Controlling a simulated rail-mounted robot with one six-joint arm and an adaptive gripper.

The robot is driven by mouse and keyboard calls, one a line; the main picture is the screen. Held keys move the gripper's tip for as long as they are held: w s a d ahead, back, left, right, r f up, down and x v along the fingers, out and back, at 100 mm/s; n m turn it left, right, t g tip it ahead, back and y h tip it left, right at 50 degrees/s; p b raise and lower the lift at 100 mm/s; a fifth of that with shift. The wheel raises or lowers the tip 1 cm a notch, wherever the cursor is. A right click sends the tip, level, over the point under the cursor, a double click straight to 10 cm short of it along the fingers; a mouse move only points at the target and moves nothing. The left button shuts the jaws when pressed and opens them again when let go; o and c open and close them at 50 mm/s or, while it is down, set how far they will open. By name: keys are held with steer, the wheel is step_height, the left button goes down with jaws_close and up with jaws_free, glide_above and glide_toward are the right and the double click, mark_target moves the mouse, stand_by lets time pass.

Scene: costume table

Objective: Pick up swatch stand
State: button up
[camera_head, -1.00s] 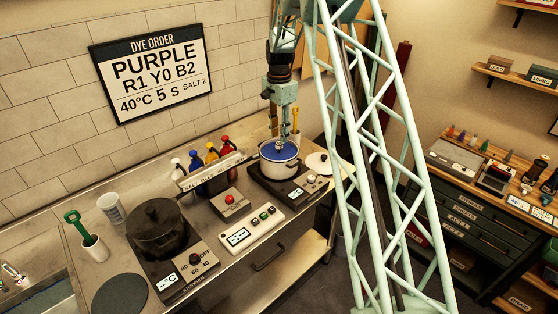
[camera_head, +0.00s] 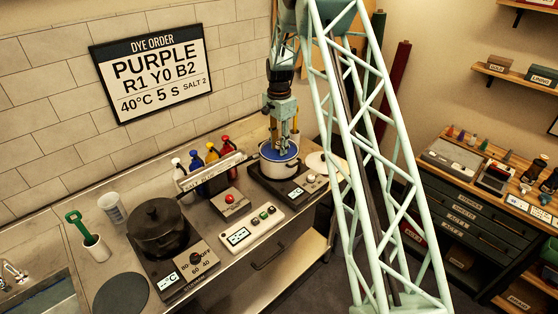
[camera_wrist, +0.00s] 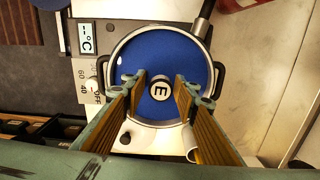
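A white pot (camera_head: 279,170) holding blue liquid stands on the right hot plate (camera_head: 296,187). In the wrist view, a small round top marked "E" (camera_wrist: 160,90) shows at the middle of the blue; it appears to be the top of the swatch stand. Its lower part is hidden. My gripper (camera_wrist: 160,78) points down over the pot (camera_wrist: 160,29). Its two fingers are apart, one on each side of the round top, with blue showing between. I cannot tell whether the tips touch the liquid. The head view also shows my gripper (camera_head: 285,145) low over the pot.
Left of the pot stand several dye bottles (camera_head: 211,156) behind a white label strip (camera_head: 211,173). A control box (camera_head: 250,228) and a red-button box (camera_head: 230,203) lie in front. A black lidded pot (camera_head: 158,228) stands further left. A pale lid (camera_head: 318,162) lies right.

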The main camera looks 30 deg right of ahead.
mark_target(279, 159)
steer(key=shift+f, duration=1.15)
steer(key=shift+f, duration=0.2)
steer(key=shift+f+p, duration=0.75)
steer(key=shift+f, duration=1.7)
jaws_close()
